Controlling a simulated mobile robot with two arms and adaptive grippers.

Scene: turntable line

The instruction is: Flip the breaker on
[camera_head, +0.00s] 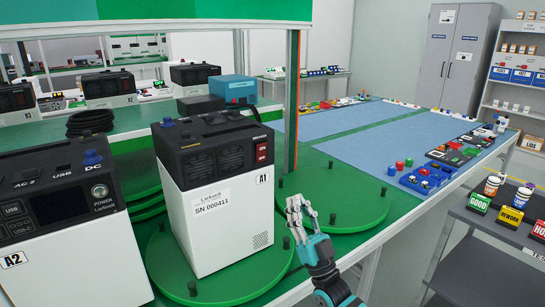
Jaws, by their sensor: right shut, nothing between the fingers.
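The power station labelled A1 (207,245) is a white box with a black top, standing upright on a green round turntable (170,262). A red breaker switch (261,152) sits high on its right-hand side face. I cannot tell which way the switch is set. My right gripper (297,202) is shut and empty. It shows to the right of the box and lower than the switch, apart from both. My left gripper is not in view.
A second station, A2 (68,258), stands at the left. Another green turntable (347,195) with short dark pegs lies behind my right gripper. A grey cart (475,275) with labelled blocks stands at the right.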

